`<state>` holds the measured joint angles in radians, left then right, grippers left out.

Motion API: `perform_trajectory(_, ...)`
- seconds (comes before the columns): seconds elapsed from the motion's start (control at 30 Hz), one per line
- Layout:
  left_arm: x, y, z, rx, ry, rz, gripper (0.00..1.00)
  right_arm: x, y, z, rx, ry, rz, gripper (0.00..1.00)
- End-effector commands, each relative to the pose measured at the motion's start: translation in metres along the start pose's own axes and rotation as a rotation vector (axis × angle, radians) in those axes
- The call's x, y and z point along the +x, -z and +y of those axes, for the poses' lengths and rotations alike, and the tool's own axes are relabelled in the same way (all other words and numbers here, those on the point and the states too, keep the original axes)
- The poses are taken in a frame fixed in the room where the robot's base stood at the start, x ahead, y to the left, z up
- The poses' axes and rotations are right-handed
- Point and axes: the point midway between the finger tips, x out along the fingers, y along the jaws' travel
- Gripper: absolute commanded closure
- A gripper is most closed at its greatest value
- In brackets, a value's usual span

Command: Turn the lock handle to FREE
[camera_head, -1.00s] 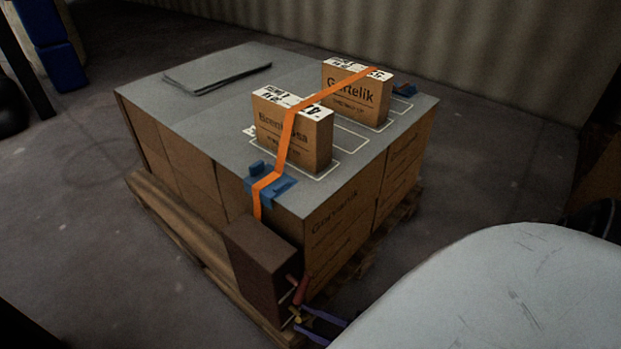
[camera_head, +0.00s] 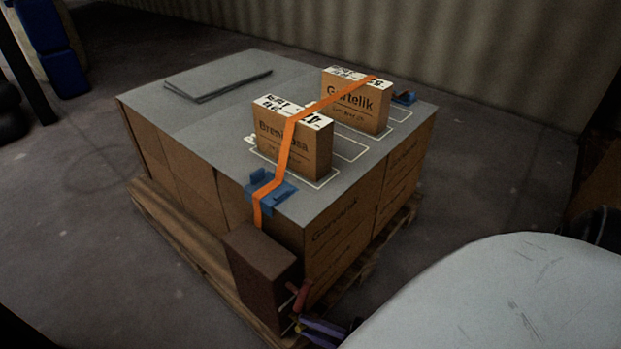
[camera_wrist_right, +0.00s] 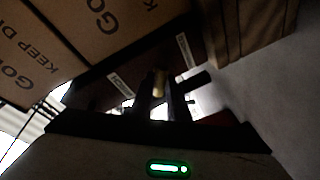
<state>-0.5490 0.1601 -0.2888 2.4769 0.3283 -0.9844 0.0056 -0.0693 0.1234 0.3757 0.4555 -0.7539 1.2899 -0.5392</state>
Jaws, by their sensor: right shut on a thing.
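A dark brown lock box (camera_head: 262,262) hangs at the near corner of the carton stack, below the orange strap (camera_head: 288,150). A red grip (camera_head: 301,295) sticks out from its right side. My right gripper (camera_head: 312,329), with purplish fingers, is at the box's lower right, just below the red grip. In the right wrist view my right gripper (camera_wrist_right: 164,102) is shut on a brass-coloured piece (camera_wrist_right: 159,83), apparently the lock handle. Two small white labels on the dark box flank it, too small to read. My left gripper is not in view.
The strap runs over two upright cartons (camera_head: 292,140) (camera_head: 356,103) on the grey stack top (camera_head: 200,120). A blue bracket (camera_head: 271,192) guides it at the near edge. The stack stands on a wooden pallet (camera_head: 190,245). Open floor (camera_head: 80,230) lies to the left.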

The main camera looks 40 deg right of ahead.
Motion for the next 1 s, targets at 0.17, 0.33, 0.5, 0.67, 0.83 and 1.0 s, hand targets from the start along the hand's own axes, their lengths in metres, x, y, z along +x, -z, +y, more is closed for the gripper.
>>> perform_trajectory(0.17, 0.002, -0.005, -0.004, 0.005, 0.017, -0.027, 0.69, -0.001, 0.002, 0.001, -0.131, 0.028, -0.025, 1.00)
perform_trajectory(0.33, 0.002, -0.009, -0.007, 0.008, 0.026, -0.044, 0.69, -0.001, 0.003, 0.001, -0.245, 0.050, -0.049, 1.00)
perform_trajectory(0.5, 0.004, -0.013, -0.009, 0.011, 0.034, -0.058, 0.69, -0.001, 0.003, 0.001, -0.337, 0.067, -0.068, 1.00)
perform_trajectory(0.67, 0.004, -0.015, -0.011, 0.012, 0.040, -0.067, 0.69, 0.000, 0.003, 0.001, -0.393, 0.078, -0.078, 1.00)
perform_trajectory(0.83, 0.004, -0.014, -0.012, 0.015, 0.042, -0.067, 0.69, 0.000, 0.003, 0.001, -0.420, 0.083, -0.084, 1.00)
perform_trajectory(1.0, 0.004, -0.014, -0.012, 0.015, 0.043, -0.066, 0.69, 0.000, 0.003, 0.001, -0.426, 0.085, -0.085, 1.00)
